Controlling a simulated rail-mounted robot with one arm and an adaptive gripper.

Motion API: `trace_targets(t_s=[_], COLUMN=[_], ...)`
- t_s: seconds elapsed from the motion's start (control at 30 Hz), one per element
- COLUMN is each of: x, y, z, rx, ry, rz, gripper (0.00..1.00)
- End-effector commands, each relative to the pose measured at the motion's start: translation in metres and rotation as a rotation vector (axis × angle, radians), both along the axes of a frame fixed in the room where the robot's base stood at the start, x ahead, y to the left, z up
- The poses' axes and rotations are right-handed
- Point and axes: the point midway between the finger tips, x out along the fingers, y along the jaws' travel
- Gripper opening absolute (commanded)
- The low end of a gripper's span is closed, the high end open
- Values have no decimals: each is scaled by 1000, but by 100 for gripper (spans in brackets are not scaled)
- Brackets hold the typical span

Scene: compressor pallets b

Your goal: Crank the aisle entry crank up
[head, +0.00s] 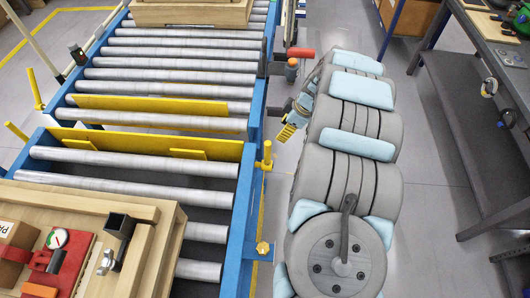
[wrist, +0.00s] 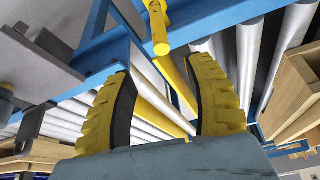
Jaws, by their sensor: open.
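A yellow crank (head: 266,156) with a short upright grip stands on the right side of the near blue conveyor frame in the head view. A yellow rod-like handle (wrist: 158,28) shows at the top of the wrist view, beyond and between my fingertips; it looks like the same crank. My gripper (head: 287,132) is to the right of the crank and a little farther back, apart from it. In the wrist view my gripper (wrist: 166,75) has its two yellow ribbed fingers spread wide with nothing between them. No label marks which crank is the aisle entry one.
A red handle (head: 300,53) sits by the far conveyor section. A yellow knob (head: 263,248) is lower on the near frame. Rollers (head: 130,187) bear a wooden pallet (head: 165,240) at lower left. A dark workbench (head: 490,60) stands right. Grey floor (head: 430,200) is clear between.

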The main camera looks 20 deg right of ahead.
Motion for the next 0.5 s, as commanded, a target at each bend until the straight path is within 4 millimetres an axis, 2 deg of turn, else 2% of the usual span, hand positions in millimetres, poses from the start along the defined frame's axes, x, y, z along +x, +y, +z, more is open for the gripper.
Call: trace_targets(t_s=[0.17, 0.5], x=[5, 15], y=[8, 19], z=[-29, -61], rx=[0, -1], ry=[2, 0], rz=[-1, -2], gripper=[54, 54])
